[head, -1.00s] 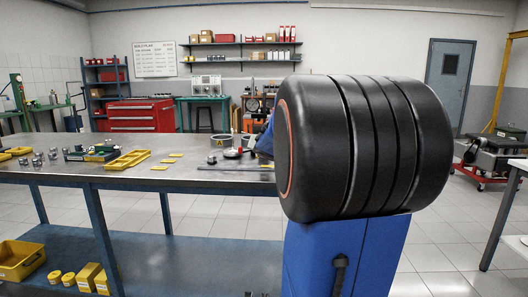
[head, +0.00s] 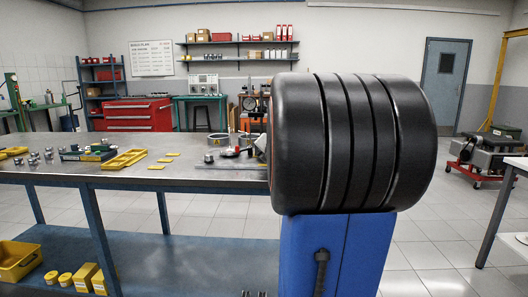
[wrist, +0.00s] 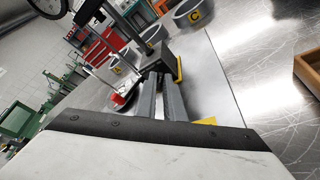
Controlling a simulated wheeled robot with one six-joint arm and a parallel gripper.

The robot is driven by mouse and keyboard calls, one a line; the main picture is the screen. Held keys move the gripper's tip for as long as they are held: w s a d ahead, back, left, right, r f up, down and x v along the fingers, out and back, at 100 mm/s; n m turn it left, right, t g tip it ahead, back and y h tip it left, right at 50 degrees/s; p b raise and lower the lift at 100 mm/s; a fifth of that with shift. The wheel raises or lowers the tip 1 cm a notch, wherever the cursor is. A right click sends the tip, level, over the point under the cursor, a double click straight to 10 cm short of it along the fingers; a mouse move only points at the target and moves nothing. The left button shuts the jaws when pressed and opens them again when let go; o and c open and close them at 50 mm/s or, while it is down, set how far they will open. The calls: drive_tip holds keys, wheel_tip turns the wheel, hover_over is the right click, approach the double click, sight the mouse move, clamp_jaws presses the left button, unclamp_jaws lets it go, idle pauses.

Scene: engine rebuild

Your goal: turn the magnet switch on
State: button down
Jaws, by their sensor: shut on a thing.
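In the wrist view, my gripper (wrist: 163,92) has two grey fingers close together, their tips at a dark grey block (wrist: 178,48). The block looks like a magnet base, with a thin post and a round black-rimmed dial (wrist: 48,4) beyond it at upper left. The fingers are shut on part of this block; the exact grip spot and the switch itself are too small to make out. In the head view my own black arm joint hides the gripper and most of the base.
Grey rings with yellow letter labels (wrist: 190,14) stand behind the block. A red part (wrist: 120,99) lies left of the fingers. A wooden tray edge (wrist: 308,70) is at right. The steel workbench (head: 215,178) also holds a yellow tray (head: 123,160) and small parts.

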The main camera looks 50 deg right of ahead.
drive_tip(key=shift+w+f, duration=0.1)
idle(0.3)
drive_tip(key=c, duration=2.1)
unclamp_jaws()
drive_tip(key=shift+w+f, duration=0.1)
drive_tip(key=shift+s+a+r, duration=0.25)
drive_tip(key=shift+s, duration=0.25)
drive_tip(key=v, duration=1.6)
drive_tip(key=shift+s+a+f, duration=0.1)
drive_tip(key=shift+s+a, duration=0.05)
